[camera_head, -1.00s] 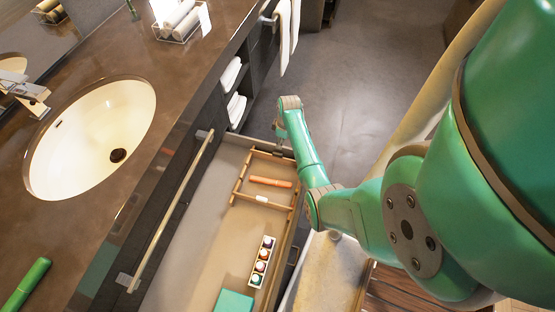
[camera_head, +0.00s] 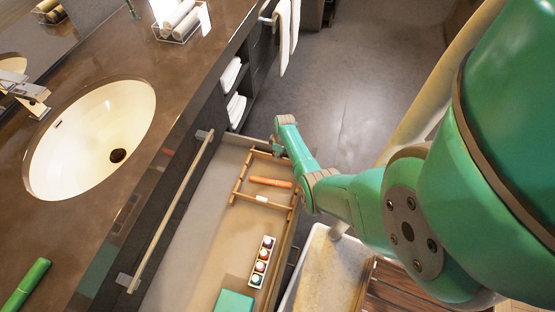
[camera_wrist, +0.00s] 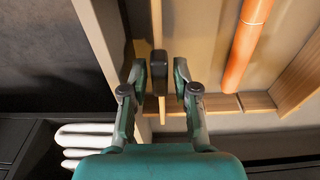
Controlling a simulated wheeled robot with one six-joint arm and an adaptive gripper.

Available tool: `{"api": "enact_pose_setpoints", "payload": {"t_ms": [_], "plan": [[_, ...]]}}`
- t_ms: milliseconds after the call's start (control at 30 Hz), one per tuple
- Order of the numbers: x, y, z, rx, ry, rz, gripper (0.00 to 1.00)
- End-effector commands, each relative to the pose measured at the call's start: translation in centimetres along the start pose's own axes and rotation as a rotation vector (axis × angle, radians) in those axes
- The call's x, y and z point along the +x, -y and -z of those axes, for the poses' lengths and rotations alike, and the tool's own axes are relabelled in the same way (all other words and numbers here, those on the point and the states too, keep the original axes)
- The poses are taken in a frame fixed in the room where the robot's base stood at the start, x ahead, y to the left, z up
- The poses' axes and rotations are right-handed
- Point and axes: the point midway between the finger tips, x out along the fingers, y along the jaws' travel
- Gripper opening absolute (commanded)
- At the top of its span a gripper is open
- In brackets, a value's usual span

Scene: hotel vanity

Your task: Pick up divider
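A wooden divider frame (camera_head: 239,183) of thin strips lies in the open drawer, around an orange cylinder (camera_head: 270,182). In the wrist view a narrow wooden strip (camera_wrist: 157,22) runs up from between my fingers and appears to belong to the divider. My gripper (camera_wrist: 160,78) is open. Its two fingers stand either side of a dark block (camera_wrist: 159,66) at the strip's near end, with small gaps visible on both sides. In the head view my gripper (camera_head: 279,150) is at the drawer's far right corner, its fingers mostly hidden by my wrist.
The orange cylinder also shows in the wrist view (camera_wrist: 245,45), right of my fingers. A drawer wall (camera_wrist: 101,40) stands close on the left. A tray of small bottles (camera_head: 261,262) and a teal box (camera_head: 234,301) lie nearer in the drawer. The drawer's middle (camera_head: 215,235) is clear.

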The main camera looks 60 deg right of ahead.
Motion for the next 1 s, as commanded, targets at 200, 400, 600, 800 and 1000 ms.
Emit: {"api": "enact_pose_setpoints", "payload": {"t_ms": [200,400,600,800,1000], "plan": [[0.40,-0.05,0.04,0.000,-0.001,-0.002,0.29],[0.39,-0.03,0.02,0.000,-0.001,-0.001,0.12],[0.38,-0.03,0.02,0.000,-0.001,-0.001,0.00],[0.36,-0.03,0.02,0.000,-0.001,-0.001,0.00],[-0.14,-0.02,0.08,0.000,0.000,-0.001,0.00]]}}
